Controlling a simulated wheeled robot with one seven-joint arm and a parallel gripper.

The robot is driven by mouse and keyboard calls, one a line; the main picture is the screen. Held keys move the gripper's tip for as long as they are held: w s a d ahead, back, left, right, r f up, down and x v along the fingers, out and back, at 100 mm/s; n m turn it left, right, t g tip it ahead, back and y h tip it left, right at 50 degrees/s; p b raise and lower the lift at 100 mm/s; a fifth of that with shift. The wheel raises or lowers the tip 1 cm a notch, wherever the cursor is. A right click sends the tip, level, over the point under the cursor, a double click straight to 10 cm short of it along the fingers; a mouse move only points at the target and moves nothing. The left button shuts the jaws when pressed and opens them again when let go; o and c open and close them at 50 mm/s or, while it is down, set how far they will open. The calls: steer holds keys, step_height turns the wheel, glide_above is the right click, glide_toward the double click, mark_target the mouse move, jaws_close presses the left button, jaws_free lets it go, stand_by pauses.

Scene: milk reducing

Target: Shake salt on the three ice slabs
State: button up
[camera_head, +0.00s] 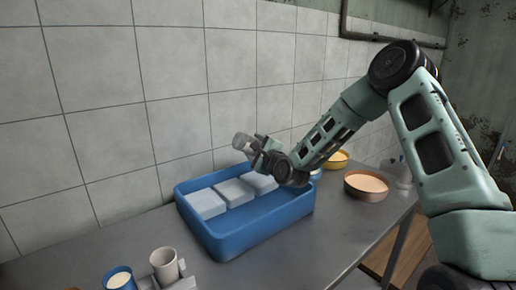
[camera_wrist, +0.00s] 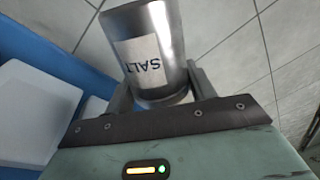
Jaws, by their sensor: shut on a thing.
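My gripper (camera_head: 264,149) is shut on a grey metal salt shaker (camera_head: 243,142). In the wrist view the shaker (camera_wrist: 165,45) carries a white label reading SALT and sits between the two fingers (camera_wrist: 158,92). The head view shows the shaker tilted above the back right part of a blue tray (camera_head: 222,243). Three white ice slabs lie in a row in the tray: a left slab (camera_head: 207,204), a middle slab (camera_head: 234,192) and a right slab (camera_head: 260,182). The shaker is nearest the right slab. No falling salt is visible.
A white cup (camera_head: 163,262) and a blue cup with pale contents (camera_head: 119,279) stand at the front left. An orange-brown bowl (camera_head: 366,187) and a yellow bowl (camera_head: 338,160) stand right of the tray. A tiled wall (camera_head: 110,110) rises behind the table.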

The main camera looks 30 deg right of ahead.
steer(key=shift+r, duration=0.1)
step_height(320, 180, up, 4)
steer(key=shift+f+p, duration=0.25)
steer(key=shift+p, duration=0.9)
step_height(320, 180, down, 4)
steer(key=b, duration=0.3)
step_height(320, 180, up, 4)
steer(key=shift+r+p, duration=0.1)
steer(key=shift+p, duration=1.05)
step_height(320, 180, down, 4)
steer(key=b, duration=0.3)
steer(key=shift+r, duration=0.1)
steer(key=shift+a, duration=0.1)
steer(key=s+a+b, duration=0.1)
steer(key=s+a, duration=0.1)
steer(key=a, duration=0.8)
steer(key=shift+a+b, duration=0.2)
steer(key=shift+b, duration=0.1)
